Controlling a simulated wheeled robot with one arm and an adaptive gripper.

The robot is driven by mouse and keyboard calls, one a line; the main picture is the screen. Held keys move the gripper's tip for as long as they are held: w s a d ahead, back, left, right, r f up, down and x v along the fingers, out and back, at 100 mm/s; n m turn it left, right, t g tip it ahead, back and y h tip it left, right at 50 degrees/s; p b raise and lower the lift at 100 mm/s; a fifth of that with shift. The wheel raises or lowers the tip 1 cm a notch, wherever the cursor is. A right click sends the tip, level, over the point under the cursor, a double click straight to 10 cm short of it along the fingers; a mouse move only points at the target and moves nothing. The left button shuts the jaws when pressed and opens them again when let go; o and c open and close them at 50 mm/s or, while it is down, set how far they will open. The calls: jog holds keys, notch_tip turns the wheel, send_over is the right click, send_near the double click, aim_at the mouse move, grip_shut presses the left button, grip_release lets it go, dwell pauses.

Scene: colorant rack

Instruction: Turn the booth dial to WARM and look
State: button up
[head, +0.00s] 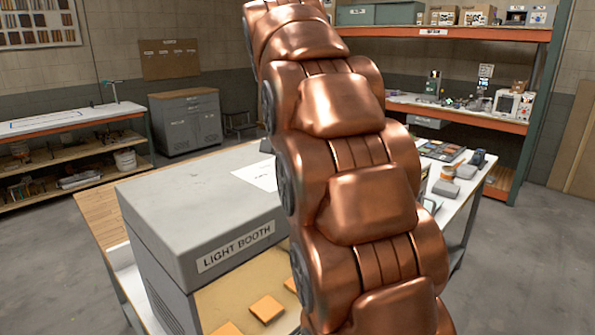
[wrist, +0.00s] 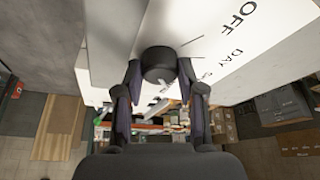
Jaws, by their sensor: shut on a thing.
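The light booth (head: 180,200) is a large grey box with a "LIGHT BOOTH" label, left of centre in the head view. Its lit yellowish interior holds square orange samples (head: 266,309). In the wrist view, the booth's white panel (wrist: 225,50) carries the words OFF and DAY and a partly hidden word beginning with S. The dark round dial (wrist: 158,60) sits between the two fingers of my gripper (wrist: 160,78), which is shut on it. No WARM label is legible, and I cannot tell the dial's setting. My copper arm hides the booth's right side in the head view; dial and gripper do not show there.
The booth stands on a table with a wooden edge (head: 92,218). Grey and orange items (head: 448,180) lie on the table right of my arm. Shelving (head: 530,105) and a grey cabinet (head: 188,122) stand behind. The floor at right is clear.

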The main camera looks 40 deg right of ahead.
jog(key=shift+f+m+g+b, duration=0.1)
jog(key=shift+m+g+b, duration=0.2)
jog(key=shift+m+b, duration=0.35)
jog(key=shift+m, duration=0.35)
jog(key=o, duration=1.1)
jog(key=shift+r, duration=0.3)
jog(key=shift+a+r, duration=0.15)
jog(key=shift+r, duration=0.15)
jog(key=shift+s+a+r, duration=0.1)
jog(key=shift+s+a, duration=0.2)
jog(key=shift+a, duration=0.35)
jog(key=shift+s+a+r, duration=0.1)
jog(key=shift+s+a, duration=0.15)
jog(key=shift+a, duration=0.35)
jog(key=s+a, duration=0.1)
jog(key=a, duration=0.2)
jog(key=s+a, duration=0.1)
jog(key=a, duration=0.1)
jog(key=s+a, duration=0.1)
jog(key=a, duration=0.2)
jog(key=shift+s+a+f, duration=0.15)
jog(key=shift+s+a, duration=0.15)
jog(key=shift+a, duration=0.05)
